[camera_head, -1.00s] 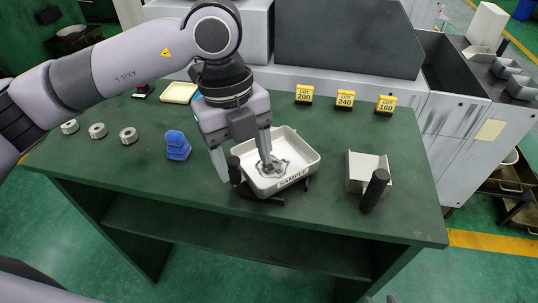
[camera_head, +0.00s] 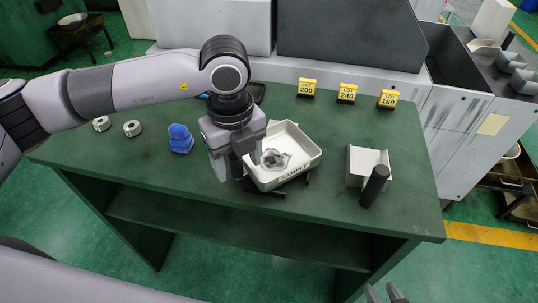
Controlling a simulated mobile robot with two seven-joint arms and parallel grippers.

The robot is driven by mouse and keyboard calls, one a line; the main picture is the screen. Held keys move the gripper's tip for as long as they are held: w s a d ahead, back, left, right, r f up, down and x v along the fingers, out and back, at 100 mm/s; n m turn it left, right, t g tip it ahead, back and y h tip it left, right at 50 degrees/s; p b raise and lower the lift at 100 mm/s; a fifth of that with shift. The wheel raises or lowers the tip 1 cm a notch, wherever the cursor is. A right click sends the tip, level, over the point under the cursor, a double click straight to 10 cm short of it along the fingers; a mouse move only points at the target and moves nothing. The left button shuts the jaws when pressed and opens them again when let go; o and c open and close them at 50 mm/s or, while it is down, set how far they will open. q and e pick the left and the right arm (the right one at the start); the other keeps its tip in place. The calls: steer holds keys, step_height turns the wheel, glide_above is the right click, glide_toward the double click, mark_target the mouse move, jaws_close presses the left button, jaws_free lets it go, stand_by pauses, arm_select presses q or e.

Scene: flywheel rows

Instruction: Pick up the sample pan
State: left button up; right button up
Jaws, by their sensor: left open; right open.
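The sample pan (camera_head: 305,161) is a white, shallow tray with a "SAMPLE" label on its front wall and grey material (camera_head: 274,159) inside. It rests on a black stand (camera_head: 265,192) at the middle of the green table. My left gripper (camera_head: 237,174) is open and points down at the pan's left side. One finger is left of the pan and the other is by its left wall. The pan's dark handle on that side is hidden behind the gripper, and I cannot tell if the fingers touch it. My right gripper (camera_head: 385,294) is open and empty at the bottom edge, in front of the table.
A white scoop with a black handle (camera_head: 374,186) lies right of the pan. Yellow lot signs (camera_head: 347,93) line the back before a grey machine (camera_head: 350,38). The table's front right is clear.

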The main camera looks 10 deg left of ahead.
arm_select(q)
jaws_close()
